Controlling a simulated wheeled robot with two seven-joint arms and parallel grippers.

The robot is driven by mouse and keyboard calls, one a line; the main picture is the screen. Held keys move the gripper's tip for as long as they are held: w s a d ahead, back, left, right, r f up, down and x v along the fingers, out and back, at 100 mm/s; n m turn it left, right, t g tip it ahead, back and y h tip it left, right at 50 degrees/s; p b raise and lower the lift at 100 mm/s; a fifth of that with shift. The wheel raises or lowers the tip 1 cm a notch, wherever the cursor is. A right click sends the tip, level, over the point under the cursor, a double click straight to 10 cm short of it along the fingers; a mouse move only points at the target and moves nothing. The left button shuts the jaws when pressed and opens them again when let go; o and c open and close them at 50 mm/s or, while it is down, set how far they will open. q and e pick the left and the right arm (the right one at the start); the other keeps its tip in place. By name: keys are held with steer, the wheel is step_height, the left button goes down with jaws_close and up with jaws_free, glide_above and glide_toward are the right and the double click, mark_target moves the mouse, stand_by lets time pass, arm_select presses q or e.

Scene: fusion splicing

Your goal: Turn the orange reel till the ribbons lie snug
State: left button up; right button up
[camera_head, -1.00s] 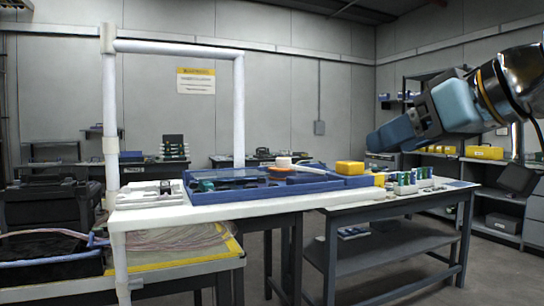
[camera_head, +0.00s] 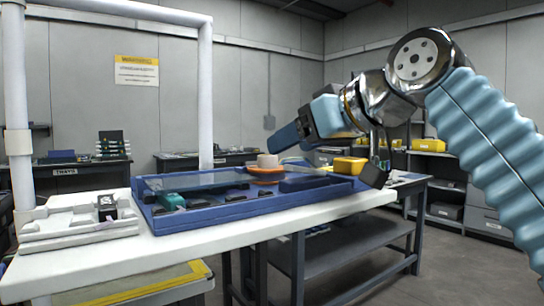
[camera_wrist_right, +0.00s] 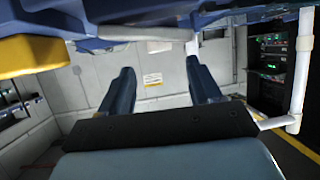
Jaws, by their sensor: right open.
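The orange reel (camera_head: 266,179) lies flat at the back of the blue tray (camera_head: 200,219) on the white table. A pale round hub (camera_head: 267,160) stands on top of it. My right gripper (camera_head: 284,138) is above and just behind or beside the hub, apart from it. In the right wrist view, which is upside down, my right gripper (camera_wrist_right: 163,70) has its two dark blue fingers spread, with nothing between them. The ribbons cannot be made out around the reel. My left gripper is out of view.
A yellow box (camera_head: 349,165) stands right of the reel, below my right arm. A white fixture (camera_head: 75,222) with a small black device (camera_head: 107,207) sits at the table's left end. A white upright post (camera_head: 206,100) rises behind the tray. The white front edge of the table is clear.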

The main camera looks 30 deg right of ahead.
mark_target(266, 155)
steer(key=x, duration=0.6)
steer(key=shift+w, duration=0.15)
steer(key=c, duration=1)
steer(key=shift+a+r+m+h+p, duration=0.2)
steer(key=shift+m+h+p, duration=0.5)
steer(key=shift+p, duration=0.4)
steer(key=shift+c, duration=0.2)
steer(key=shift+f+m+h+p, duration=0.15)
steer(key=shift+m+h+p, duration=0.25)
steer(key=shift+h, duration=0.2)
steer(key=shift+f, duration=0.1)
steer(key=o, duration=1)
steer(key=shift+o, duration=0.2)
